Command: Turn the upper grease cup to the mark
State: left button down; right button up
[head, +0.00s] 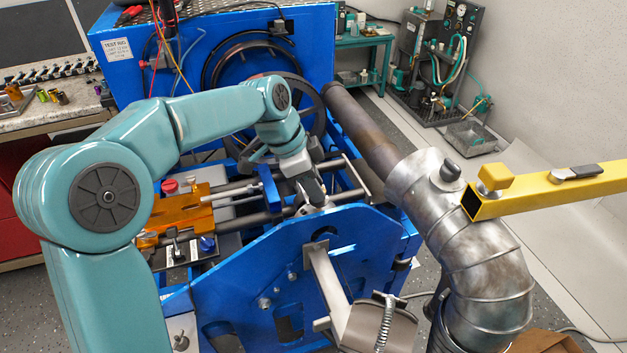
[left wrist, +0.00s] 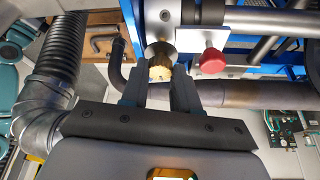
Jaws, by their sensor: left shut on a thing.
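A brass grease cup (left wrist: 160,68) shows in the left wrist view, between the two dark fingers of my left gripper (left wrist: 159,78). The fingers are shut on it from both sides. A darker round fitting sits directly beyond the cup, against the blue frame. In the head view my left gripper (head: 315,194) reaches down at the blue test rig, just behind its front plate; the cup is hidden there. I cannot make out the mark in either view. My right gripper is not in view.
A red knob (left wrist: 212,61) on a grey bracket sits close to the right finger in the left wrist view. The blue front plate (head: 290,265) stands before the gripper. A silver exhaust duct (head: 470,245) and a yellow beam (head: 550,187) are at the right.

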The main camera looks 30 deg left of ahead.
pick_arm(q)
jog(key=shift+w+m, duration=0.1)
jog(key=shift+m, duration=0.7)
jog(key=shift+g, duration=0.3)
jog(key=c, duration=0.8)
grip_release()
jog(key=shift+c, duration=0.2)
jog(key=p+v, duration=0.2)
jog(key=v, duration=1.4)
jog(key=shift+a, duration=0.2)
